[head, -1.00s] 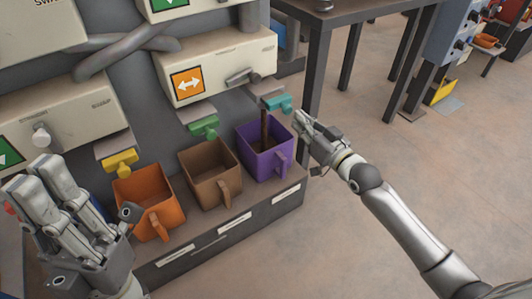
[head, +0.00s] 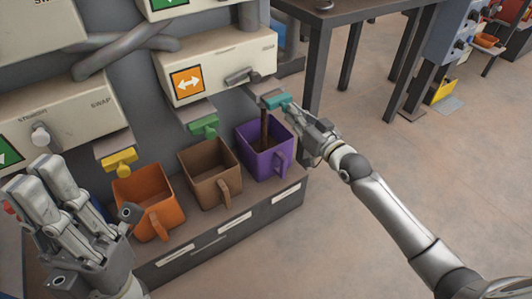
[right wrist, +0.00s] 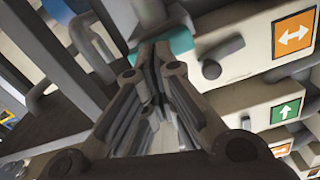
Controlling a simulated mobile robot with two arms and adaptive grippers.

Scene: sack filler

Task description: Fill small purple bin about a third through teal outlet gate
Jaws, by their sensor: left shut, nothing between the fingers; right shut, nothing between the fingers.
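The small purple bin (head: 264,167) stands upright on the ledge at the right end of a row of bins. The teal outlet gate (head: 277,101) is above it, and a brown stream (head: 264,128) falls from there into the bin. Dark brown material shows inside, but its exact level is hard to tell. My right gripper (head: 296,110) is shut and empty, its tips at the teal gate's right side. Teal also shows beyond the fingers in the right wrist view (right wrist: 181,45); contact is unclear. My left gripper (head: 38,185) is shut and empty at the left.
A brown bin (head: 207,190) under a green gate (head: 204,126) and an orange bin (head: 140,188) under a yellow gate (head: 120,162) stand to the left. A dark table (head: 345,12) is behind my right arm. Open floor lies to the right.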

